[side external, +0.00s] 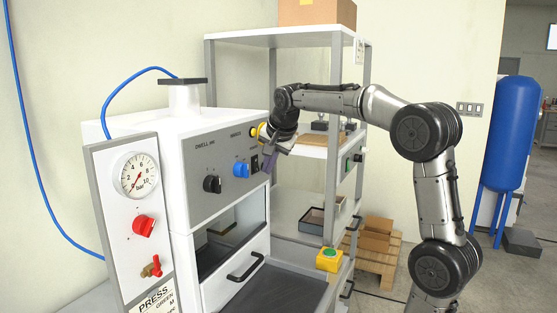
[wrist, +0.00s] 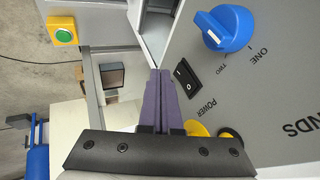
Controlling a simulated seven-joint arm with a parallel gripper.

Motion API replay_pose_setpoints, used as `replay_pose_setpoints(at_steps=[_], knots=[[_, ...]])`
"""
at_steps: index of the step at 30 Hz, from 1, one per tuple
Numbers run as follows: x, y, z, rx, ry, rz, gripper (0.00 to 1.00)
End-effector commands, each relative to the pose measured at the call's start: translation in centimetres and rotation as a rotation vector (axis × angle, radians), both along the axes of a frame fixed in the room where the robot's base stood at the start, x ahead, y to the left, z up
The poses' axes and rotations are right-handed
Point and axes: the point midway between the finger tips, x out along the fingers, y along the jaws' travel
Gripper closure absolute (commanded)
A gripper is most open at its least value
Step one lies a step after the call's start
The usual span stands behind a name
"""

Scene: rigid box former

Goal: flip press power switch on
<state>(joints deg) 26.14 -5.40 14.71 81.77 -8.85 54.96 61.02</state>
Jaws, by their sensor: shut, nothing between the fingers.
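The press power switch (wrist: 187,78) is a black rocker with I and O marks on the grey panel, beside the word POWER in the wrist view. It also shows in the side view (side external: 254,163) as a small dark piece right of the blue knob. My gripper (wrist: 160,76) has purple fingers, closed together and empty. In the wrist view the fingertips are just left of the switch; in the side view my gripper (side external: 268,166) is at the panel's right end. I cannot tell whether the fingers touch the switch, or which way the rocker is tipped.
A blue knob (side external: 241,169) and a black knob (side external: 212,184) are on the same panel. A yellow knob (wrist: 197,129) is partly hidden by my gripper. A yellow box with a green button (side external: 329,259) stands lower right. A shelf (side external: 310,150) is behind my gripper.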

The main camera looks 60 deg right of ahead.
Motion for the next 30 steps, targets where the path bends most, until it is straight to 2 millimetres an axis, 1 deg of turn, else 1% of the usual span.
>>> replay_pose_setpoints(at_steps=[1, 6, 16, 19, 30], knots=[[0.6, 0.0, 0.0, 0.0, 0.0, 0.001, 1.0], [1.4, 0.0, -0.1, 0.0, 0.0, 0.0, 1.0], [1.5, 0.0, -0.1, 0.0, 0.0, -0.001, 1.0], [2.2, 0.1, -0.5, 0.001, 0.0, 0.0, 1.0], [2.0, 0.0, -0.1, 0.0, 0.0, -0.001, 1.0]])
